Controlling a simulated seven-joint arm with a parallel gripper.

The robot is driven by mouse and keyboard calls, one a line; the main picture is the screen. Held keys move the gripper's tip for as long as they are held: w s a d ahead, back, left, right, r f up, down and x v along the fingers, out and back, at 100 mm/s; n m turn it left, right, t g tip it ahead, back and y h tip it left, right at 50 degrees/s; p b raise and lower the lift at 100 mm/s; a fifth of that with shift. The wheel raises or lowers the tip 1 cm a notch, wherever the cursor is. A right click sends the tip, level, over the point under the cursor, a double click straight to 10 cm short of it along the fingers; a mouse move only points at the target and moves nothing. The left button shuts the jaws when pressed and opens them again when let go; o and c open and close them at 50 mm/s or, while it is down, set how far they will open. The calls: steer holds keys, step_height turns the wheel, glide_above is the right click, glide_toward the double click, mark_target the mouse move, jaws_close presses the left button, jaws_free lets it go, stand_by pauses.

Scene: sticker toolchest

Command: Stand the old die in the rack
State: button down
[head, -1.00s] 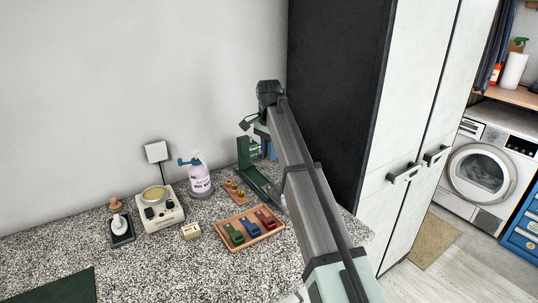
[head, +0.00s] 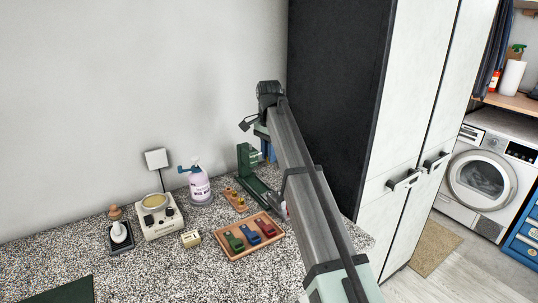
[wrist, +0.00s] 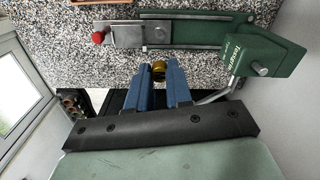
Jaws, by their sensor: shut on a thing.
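My gripper (wrist: 159,72) has blue fingers, closed on a small round brass-coloured die (wrist: 159,64) at their tips. In the wrist view the die is beside the green press (wrist: 250,45); I cannot tell if they touch. In the head view the press (head: 250,160) stands at the counter's back right, and a little of my blue gripper (head: 268,150) shows behind it, mostly hidden by my arm. A small wooden rack (head: 237,203) with brass pieces in it stands just left of the press. The held die is hidden in the head view.
A wooden tray (head: 224,252) with green, blue and red pieces lies in front of the press. A pale block (head: 191,239), a lilac bottle (head: 199,186) and a pot device (head: 158,216) are further left. A tall dark cabinet (head: 335,90) stands close on the right.

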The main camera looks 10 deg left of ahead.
steer(key=a+f, duration=0.3)
steer(key=a, duration=0.4)
steer(key=a+f, duration=0.3)
steer(key=a, duration=0.5)
steer(key=shift+w+a, duration=0.3)
steer(key=shift+w, duration=0.05)
steer(key=shift+f, duration=0.25)
steer(key=shift+f, duration=2.75)
steer(key=shift+f, duration=0.75)
stand_by(1.5)
steer(key=shift+r, duration=0.45)
stand_by(0.5)
